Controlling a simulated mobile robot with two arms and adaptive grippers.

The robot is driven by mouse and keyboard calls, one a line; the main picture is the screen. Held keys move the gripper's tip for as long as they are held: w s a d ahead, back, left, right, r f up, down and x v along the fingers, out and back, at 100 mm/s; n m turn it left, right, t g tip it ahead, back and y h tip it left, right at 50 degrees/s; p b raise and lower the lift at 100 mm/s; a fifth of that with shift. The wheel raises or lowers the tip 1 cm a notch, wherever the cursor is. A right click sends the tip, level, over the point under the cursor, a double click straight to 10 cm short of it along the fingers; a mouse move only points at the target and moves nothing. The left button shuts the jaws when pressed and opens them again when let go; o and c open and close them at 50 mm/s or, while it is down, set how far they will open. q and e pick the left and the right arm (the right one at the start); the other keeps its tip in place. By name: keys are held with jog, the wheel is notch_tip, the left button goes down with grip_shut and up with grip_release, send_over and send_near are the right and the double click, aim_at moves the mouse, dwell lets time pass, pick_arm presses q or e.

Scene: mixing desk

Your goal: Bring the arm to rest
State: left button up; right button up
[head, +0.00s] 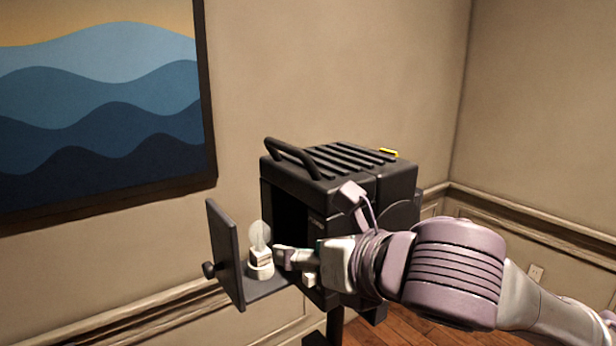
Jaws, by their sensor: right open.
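My right arm comes in from the right. Its gripper (285,257) is open, with its fingertips close to the right side of a pale bulb (258,234) on a white base. I cannot tell whether the fingers touch it. The bulb stands upright on a dark shelf (264,289) that sticks out of a black box-shaped device (320,170). My arm and gripper hide part of the device's front. My left gripper does not show.
A dark upright panel (226,252) with a round knob stands at the shelf's left end. The device has a black handle (288,155) and a ribbed top. A wave picture (100,90) hangs on the beige wall. The space above the device is clear.

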jog(key=s+d+f+m+g+h, duration=0.1)
jog(key=d+f+m, duration=0.3)
jog(key=f+m, duration=0.75)
jog(key=s+d+f+m+g+h, duration=0.1)
jog(key=s+d+f+m, duration=0.15)
jog(key=f+m, duration=0.85)
jog(key=s+d+f+m+g+h, duration=0.3)
jog(key=s+d+f+m, duration=0.45)
jog(key=s+f, duration=0.2)
jog(key=s+d+f+m+g+h, duration=0.2)
jog(key=s+d+f+m+h, duration=0.1)
jog(key=s+d+f+m, duration=0.55)
notch_tip(320, 180, down, 32)
jog(key=s+a+g+b, duration=0.1)
jog(key=s+a+b, duration=0.1)
jog(key=b, duration=0.2)
pick_arm(q)
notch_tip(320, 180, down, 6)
jog(key=b, duration=0.2)
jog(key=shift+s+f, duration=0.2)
pick_arm(e)
jog(key=s+d+f+g, duration=0.1)
jog(key=s+d+f, duration=0.2)
jog(key=s+f, duration=1.3)
notch_tip(320, 180, down, 2)
jog(key=shift+s+d+f+g, duration=0.15)
jog(key=shift+g, duration=0.15)
